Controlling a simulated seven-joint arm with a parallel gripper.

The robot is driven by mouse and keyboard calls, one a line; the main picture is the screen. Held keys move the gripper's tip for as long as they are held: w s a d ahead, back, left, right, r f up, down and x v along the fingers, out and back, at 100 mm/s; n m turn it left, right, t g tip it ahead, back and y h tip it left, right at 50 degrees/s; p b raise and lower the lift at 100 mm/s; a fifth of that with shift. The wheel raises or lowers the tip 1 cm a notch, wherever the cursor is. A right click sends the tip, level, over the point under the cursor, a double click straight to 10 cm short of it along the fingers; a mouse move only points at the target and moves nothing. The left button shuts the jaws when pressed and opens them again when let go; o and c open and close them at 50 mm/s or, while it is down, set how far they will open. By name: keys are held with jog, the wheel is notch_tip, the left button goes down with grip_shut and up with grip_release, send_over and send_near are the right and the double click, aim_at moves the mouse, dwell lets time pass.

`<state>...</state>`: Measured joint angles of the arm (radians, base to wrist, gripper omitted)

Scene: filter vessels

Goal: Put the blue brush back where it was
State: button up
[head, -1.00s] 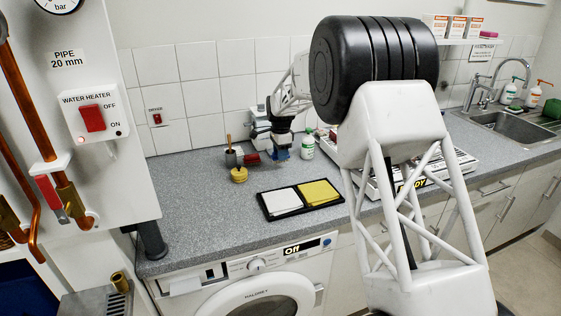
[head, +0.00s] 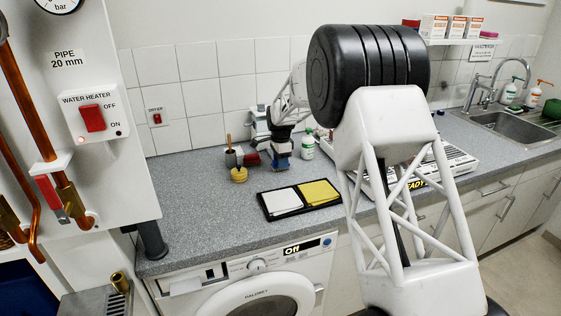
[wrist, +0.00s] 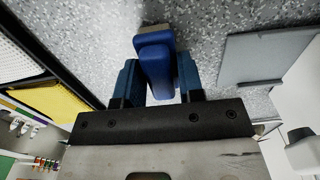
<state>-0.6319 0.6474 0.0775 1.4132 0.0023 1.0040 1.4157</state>
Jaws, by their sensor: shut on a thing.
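The blue brush (wrist: 156,58) is between the two blue fingers of my gripper (wrist: 158,76) in the wrist view. The fingers are closed on its sides, and a tan-grey edge shows at its far end. In the head view my gripper (head: 281,158) is over the back of the counter, between a red block and a white bottle. The brush is small there and hard to tell from the blue fingers. Whether it touches the counter is unclear.
A dark cup with sticks (head: 232,158), a yellow round item (head: 238,174) and a red block (head: 251,158) stand left of my gripper. A green-capped bottle (head: 308,147) stands right. A black tray (head: 266,213) with white and yellow pads lies in front. The left counter is clear.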

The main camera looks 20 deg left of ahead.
jog(key=shift+f, duration=0.15)
jog(key=o, duration=0.9)
jog(key=shift+r, duration=0.2)
notch_tip(320, 180, up, 12)
dwell(0.9)
